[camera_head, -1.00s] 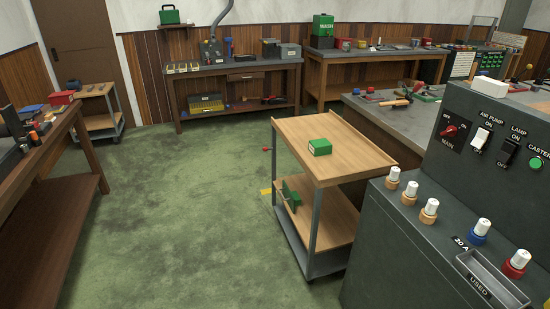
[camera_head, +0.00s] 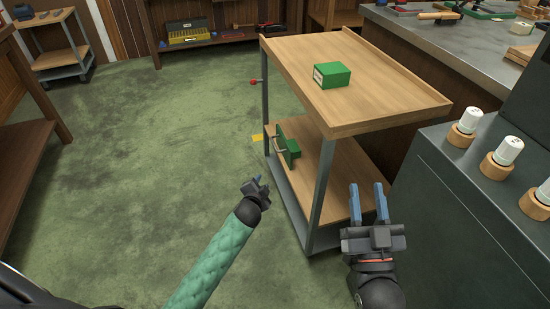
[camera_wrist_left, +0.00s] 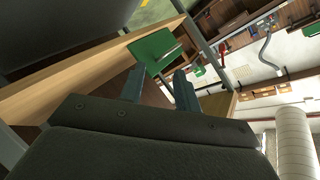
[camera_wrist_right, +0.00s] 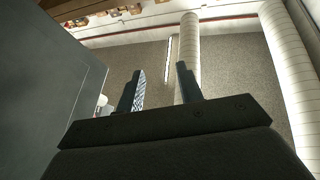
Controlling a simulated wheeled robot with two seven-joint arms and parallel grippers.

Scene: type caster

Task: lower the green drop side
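A wooden cart (camera_head: 340,120) stands on the green floor with an upper and a lower shelf. At the left edge of its lower shelf is an upright green panel with a handle (camera_head: 281,137), which I take for the drop side. A small green block (camera_head: 293,149) is against it. In the left wrist view the green panel (camera_wrist_left: 154,48) shows beyond the fingertips, apart from them. My left gripper (camera_head: 256,183) is low, left of the cart and nearer than the panel, open and empty. My right gripper (camera_head: 368,190) is open and empty in front of the cart's right end.
A green box with a pale label (camera_head: 332,74) lies on the upper shelf. A dark grey console (camera_head: 440,205) stands close at the right. The floor left of the cart is clear.

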